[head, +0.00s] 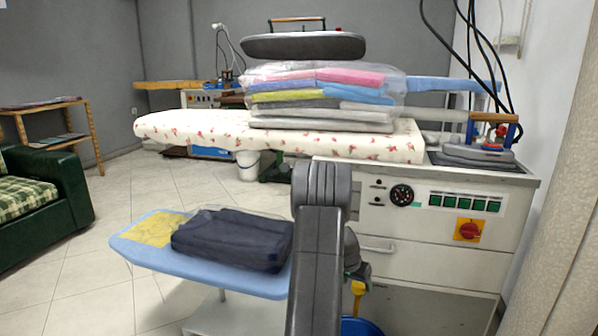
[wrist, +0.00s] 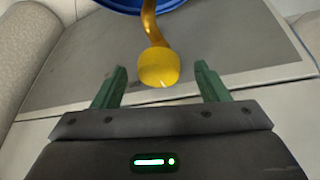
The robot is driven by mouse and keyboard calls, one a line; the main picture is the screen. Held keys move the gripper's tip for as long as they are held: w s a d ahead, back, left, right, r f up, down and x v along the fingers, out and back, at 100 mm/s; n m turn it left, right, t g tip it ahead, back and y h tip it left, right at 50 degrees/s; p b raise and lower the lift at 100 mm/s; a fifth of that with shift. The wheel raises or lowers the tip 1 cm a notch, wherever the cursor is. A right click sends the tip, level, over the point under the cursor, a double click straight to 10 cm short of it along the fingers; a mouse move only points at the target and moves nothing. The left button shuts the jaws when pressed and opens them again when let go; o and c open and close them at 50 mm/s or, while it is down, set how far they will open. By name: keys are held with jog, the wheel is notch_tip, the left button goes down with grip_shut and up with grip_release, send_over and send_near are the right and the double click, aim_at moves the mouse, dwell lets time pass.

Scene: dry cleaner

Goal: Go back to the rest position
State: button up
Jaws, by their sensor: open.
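My gripper (wrist: 161,82) is open in the wrist view, with its two green fingers apart and nothing held between them. A yellow rounded end of an orange-yellow handle (wrist: 158,68) shows beyond and between the fingers; I cannot tell how far off it is. In the head view my dark arm rises in the centre foreground and hides most of the gripper, which shows only in part at its right, in front of the white cabinet (head: 400,262).
A blue bucket (head: 362,327) stands low beside my arm. A light blue board (head: 240,283) holds a dark folded bundle (head: 232,239). Behind are a floral ironing board (head: 190,128) with bagged laundry (head: 320,90) and an iron (head: 478,152). Tiled floor is open at left.

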jog(key=s+a, duration=0.7)
jog(key=shift+s+a+b, duration=0.3)
jog(key=shift+a, duration=0.05)
